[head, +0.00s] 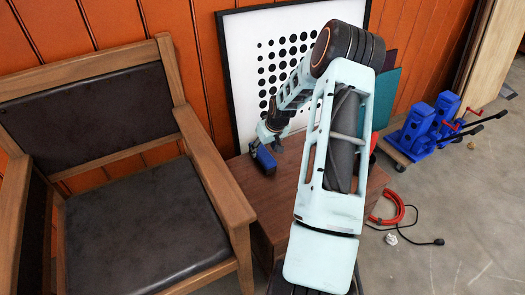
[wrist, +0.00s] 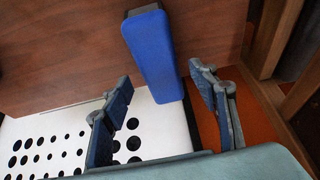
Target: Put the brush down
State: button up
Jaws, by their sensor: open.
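The brush, a blue block with a dark edge, shows in the wrist view (wrist: 152,55) against the brown wooden top of a low table (wrist: 60,50). It also shows small in the head view (head: 265,158), just below my gripper (head: 268,137), over the table's left part. In the wrist view my gripper (wrist: 163,92) is open, with one finger to each side of the brush's near end and a visible gap on both sides. The brush appears to rest on the tabletop, but its underside is hidden.
A white board with black dots (head: 255,50) leans on the orange wall behind the table. A wooden armchair (head: 215,195) stands close at left. Blue hand presses (head: 418,130) and a red coil (head: 392,212) are on the floor at right. My arm hides much of the table.

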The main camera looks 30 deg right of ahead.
jog(key=p+v, duration=0.1)
jog(key=v, duration=0.7)
jog(key=shift+p, duration=0.4)
